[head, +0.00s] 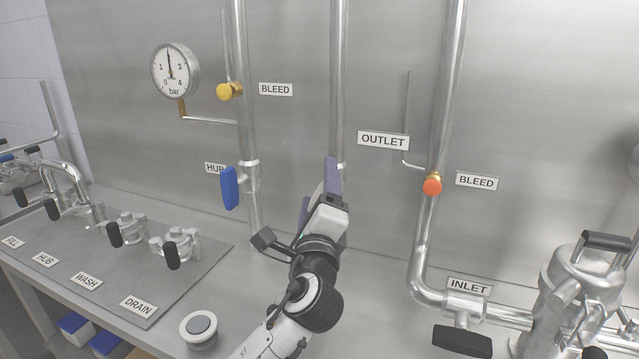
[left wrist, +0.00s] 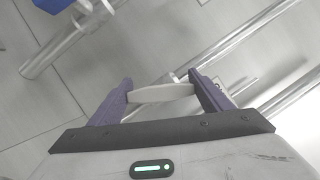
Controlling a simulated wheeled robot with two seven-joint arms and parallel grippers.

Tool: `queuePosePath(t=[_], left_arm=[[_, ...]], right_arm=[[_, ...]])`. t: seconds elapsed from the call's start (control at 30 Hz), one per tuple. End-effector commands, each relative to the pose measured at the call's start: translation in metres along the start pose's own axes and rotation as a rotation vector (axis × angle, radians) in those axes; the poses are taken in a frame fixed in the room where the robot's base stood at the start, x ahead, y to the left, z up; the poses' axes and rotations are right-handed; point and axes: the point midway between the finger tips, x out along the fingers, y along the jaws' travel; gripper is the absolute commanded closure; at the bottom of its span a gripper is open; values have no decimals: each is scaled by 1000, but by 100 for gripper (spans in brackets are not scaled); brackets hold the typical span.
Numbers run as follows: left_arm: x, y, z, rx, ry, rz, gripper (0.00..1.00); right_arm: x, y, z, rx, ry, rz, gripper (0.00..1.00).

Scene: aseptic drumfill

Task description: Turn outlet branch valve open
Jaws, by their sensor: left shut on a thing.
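My left gripper (head: 320,192) reaches up to the middle vertical pipe (head: 340,80), beside the OUTLET label (head: 383,140). In the left wrist view, the purple fingers of the left gripper (left wrist: 160,82) are shut on a pale grey valve handle (left wrist: 160,94), which spans the gap between them. In the head view the gripper hides this handle and most of the valve body. I cannot tell exactly how the handle is turned relative to its pipe. My right gripper is not in view.
A blue handle (head: 230,188) on the HUB pipe stands left of my gripper. The orange bleed knob (head: 432,185) is to the right. A pressure gauge (head: 175,70) hangs upper left. Valves with black handles (head: 172,256) line the left panel. A steel vessel (head: 580,285) stands right.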

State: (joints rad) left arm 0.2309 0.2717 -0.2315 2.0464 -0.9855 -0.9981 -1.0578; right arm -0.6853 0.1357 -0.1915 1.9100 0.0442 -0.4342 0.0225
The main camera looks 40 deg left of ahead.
Motion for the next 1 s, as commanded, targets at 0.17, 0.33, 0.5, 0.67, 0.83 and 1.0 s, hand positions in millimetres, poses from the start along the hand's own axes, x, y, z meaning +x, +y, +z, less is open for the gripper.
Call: queuePosePath(t=[0.17,0.33,0.5,0.67,0.83,1.0], left_arm=[[0,-1,1,-150,-1,66,50],[0,1,1,-269,-1,115,50],[0,2,0,-357,-1,151,50],[0,4,0,-412,-1,173,50],[0,4,0,-441,-1,185,50],[0,5,-1,-453,-1,189,50]], right_arm=[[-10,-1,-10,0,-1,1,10],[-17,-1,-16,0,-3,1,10],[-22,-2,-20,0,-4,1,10],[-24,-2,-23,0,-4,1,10],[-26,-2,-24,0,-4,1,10],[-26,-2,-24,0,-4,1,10]])
